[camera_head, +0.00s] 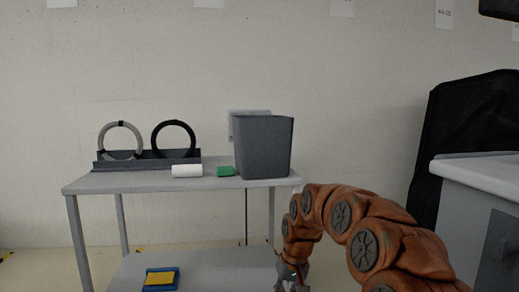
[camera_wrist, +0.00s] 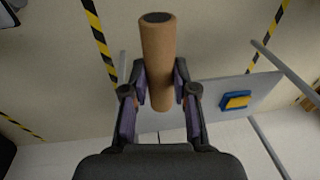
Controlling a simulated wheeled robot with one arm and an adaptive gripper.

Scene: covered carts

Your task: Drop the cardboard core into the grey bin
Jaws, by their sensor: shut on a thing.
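The cardboard core (camera_wrist: 157,50) is a brown tube with a dark open end. In the wrist view it is held between the two fingers of my gripper (camera_wrist: 160,82), which is shut on it. The grey bin (camera_head: 264,148) stands upright at the right end of the cart's top shelf in the head view. My gripper (camera_head: 292,278) also shows in the head view, low and in front of the cart, below the top shelf and to the right of the bin. The core cannot be made out in the head view, and the bin's inside is hidden.
The cart's top shelf (camera_head: 120,183) also bears a white roll (camera_head: 187,171), a green block (camera_head: 226,171) and a dark rack (camera_head: 150,162) with two rings. A blue and yellow item (camera_head: 160,279) lies on the lower shelf. A black-covered cart (camera_head: 465,125) and a grey cabinet (camera_head: 480,200) stand right.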

